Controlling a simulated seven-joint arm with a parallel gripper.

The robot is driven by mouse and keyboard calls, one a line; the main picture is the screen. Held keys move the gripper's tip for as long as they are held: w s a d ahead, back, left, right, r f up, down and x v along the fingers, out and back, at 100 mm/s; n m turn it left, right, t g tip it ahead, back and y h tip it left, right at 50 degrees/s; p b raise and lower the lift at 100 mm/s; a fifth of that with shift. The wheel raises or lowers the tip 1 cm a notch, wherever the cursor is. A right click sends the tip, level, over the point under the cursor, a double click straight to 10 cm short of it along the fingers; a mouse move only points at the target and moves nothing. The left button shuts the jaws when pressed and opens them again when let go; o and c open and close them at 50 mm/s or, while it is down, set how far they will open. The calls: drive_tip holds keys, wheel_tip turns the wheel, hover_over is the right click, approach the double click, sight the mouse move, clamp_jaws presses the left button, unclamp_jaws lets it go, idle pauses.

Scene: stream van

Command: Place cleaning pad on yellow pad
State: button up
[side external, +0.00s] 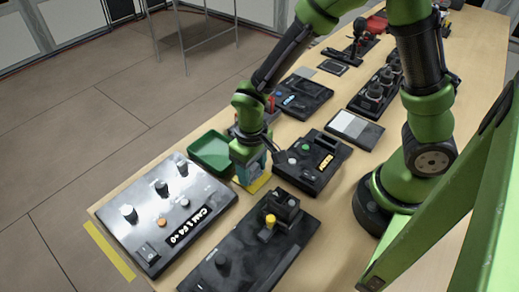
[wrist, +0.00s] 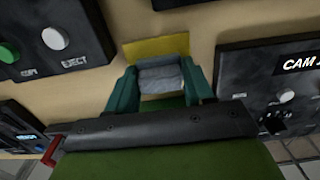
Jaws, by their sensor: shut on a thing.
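The yellow pad (side external: 261,183) lies flat on the table between the control boxes. It also shows in the wrist view (wrist: 150,47), just beyond my fingers. My gripper (side external: 251,170) points down at the yellow pad. In the wrist view, its teal fingers (wrist: 161,84) are shut on the grey cleaning pad (wrist: 161,74), which sits between them. The cleaning pad overlaps the near part of the yellow pad in that view. Whether it touches the yellow pad or hangs just above it, I cannot tell. In the side view my fingers mostly hide the cleaning pad.
A green tray (side external: 205,158) stands close left of my gripper. A CAM panel (side external: 140,212) is at left, a box with round buttons (side external: 318,178) at right, and a dark console (side external: 240,250) in front. Free table around the yellow pad is narrow.

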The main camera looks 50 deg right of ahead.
sight(252, 168)
drive_tip(key=shift+f, duration=0.1)
drive_tip(key=o, duration=1)
wheel_tip(252, 168, up, 12)
drive_tip(key=shift+s+d+r+m+t+y, duration=0.35)
drive_tip(key=shift+s+d+r+m+t, duration=0.3)
drive_tip(key=shift+s+d+r+t, duration=0.85)
drive_tip(key=shift+s+d+r+m+t+y, duration=0.3)
drive_tip(key=shift+s+d+r+m+t, duration=0.55)
drive_tip(key=shift+d+r, duration=1.15)
drive_tip(key=shift+s+d+r+m+t+y, duration=0.45)
drive_tip(key=shift+s+d+r+t, duration=0.75)
drive_tip(key=shift+r, duration=1.15)
drive_tip(key=shift+w+a, duration=0.1)
drive_tip(key=shift+w, duration=0.05)
